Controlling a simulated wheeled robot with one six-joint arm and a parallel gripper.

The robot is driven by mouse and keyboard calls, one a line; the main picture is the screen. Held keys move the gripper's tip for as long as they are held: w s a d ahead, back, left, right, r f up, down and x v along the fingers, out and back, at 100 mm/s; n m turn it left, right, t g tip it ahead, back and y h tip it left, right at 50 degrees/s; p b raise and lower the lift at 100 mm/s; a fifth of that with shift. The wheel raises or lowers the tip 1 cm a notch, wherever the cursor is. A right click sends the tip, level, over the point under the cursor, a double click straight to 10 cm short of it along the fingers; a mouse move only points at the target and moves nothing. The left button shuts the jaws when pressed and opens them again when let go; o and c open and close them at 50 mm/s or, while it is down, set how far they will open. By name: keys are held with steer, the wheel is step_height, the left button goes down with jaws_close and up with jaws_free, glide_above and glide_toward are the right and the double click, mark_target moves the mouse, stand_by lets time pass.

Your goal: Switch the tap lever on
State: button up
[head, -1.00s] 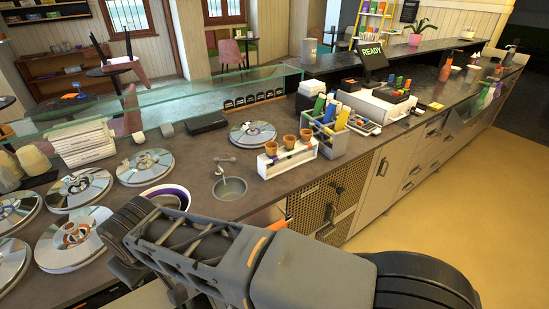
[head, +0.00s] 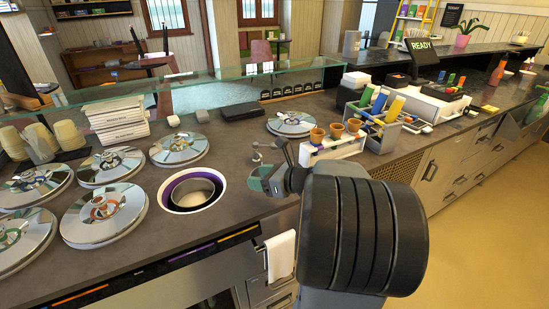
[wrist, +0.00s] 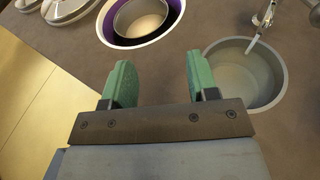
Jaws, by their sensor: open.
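The metal tap (wrist: 267,16) shows at the top right of the wrist view, its spout pointing down into the round sunken sink (wrist: 273,88). Its upper part is cut off there, so I cannot make out the lever clearly. In the head view the tap (head: 257,156) shows small, just behind my gripper (head: 264,179), and the sink is mostly hidden. My gripper shows in the wrist view (wrist: 160,82) with its two green fingers apart and nothing between them. It is over the counter to the left of the sink, apart from the tap.
Several round metal lids (head: 104,212) lie further left. A white rack with orange cups (head: 334,149) stands right of the tap. A glass screen (head: 225,78) runs along the counter's back.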

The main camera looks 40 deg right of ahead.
mark_target(276, 148)
steer(key=d+m+t+h, duration=0.1)
steer(key=d+m+h, duration=0.1)
steer(key=d+m, duration=0.1)
steer(key=d+f+m+t+h+b, duration=0.1)
steer(key=d+m+t+h, duration=0.1)
steer(key=d+m, duration=0.2)
steer(key=d+m+t+h+b, duration=0.1)
steer(key=d+m+t+h, duration=0.1)
steer(key=d+m, duration=0.2)
steer(key=shift+s+d+f, duration=0.1)
steer(key=shift+s+d, duration=0.05)
steer(key=shift+d, duration=0.5)
steer(key=shift+s+d+f, duration=0.1)
steer(key=shift+d, duration=0.5)
steer(key=w+p, duration=0.1)
steer(key=w, duration=1)
steer(key=shift+w, duration=0.1)
steer(key=shift+w+a, duration=0.1)
steer(key=shift+w, duration=0.85)
jaws_close()
